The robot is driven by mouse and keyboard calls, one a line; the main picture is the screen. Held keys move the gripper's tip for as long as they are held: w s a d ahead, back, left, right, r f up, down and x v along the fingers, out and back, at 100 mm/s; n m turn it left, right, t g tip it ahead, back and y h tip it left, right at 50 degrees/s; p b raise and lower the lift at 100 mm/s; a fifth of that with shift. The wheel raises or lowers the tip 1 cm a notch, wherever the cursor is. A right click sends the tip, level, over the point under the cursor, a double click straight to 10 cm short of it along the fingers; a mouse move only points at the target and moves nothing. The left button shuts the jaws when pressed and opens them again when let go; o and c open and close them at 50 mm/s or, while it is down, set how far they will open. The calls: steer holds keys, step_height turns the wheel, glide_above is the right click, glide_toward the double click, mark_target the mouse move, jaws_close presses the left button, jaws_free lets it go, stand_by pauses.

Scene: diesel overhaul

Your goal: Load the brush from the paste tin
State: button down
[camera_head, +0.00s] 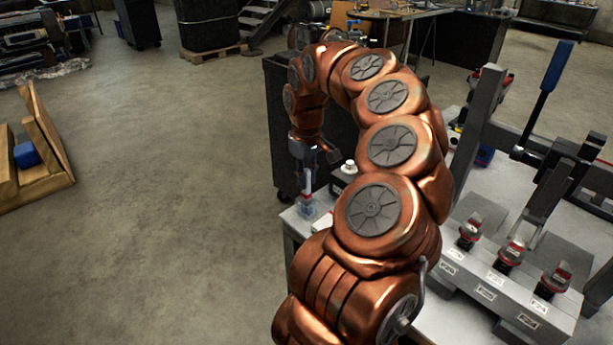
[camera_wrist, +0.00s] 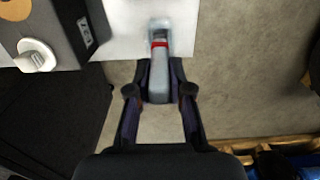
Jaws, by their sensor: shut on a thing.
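My gripper (camera_wrist: 160,92) is shut on a grey handle (camera_wrist: 159,75) with a red band, which looks like the brush. The brush's far end points to a pale, glassy square piece (camera_wrist: 160,27) at the table edge; I cannot tell whether it is inside it or above it. In the head view my gripper (camera_head: 307,178) points down over the near left table corner, with a small clear bluish piece (camera_head: 306,207) just below it. A tan disc (camera_wrist: 15,9) shows at the top left of the wrist view; I cannot tell whether it is the paste tin.
A white knobbed piece (camera_wrist: 36,55) sits on or beside a dark labelled block (camera_wrist: 62,28). The bench (camera_head: 440,318) carries a grey rack with several red-and-black pieces (camera_head: 511,254) and a blue-handled lever press (camera_head: 556,68). Open floor (camera_head: 170,190) lies to the left.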

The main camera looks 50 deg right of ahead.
steer(key=shift+r, duration=0.1)
steer(key=shift+r+p, duration=1)
steer(key=shift+r, duration=2.15)
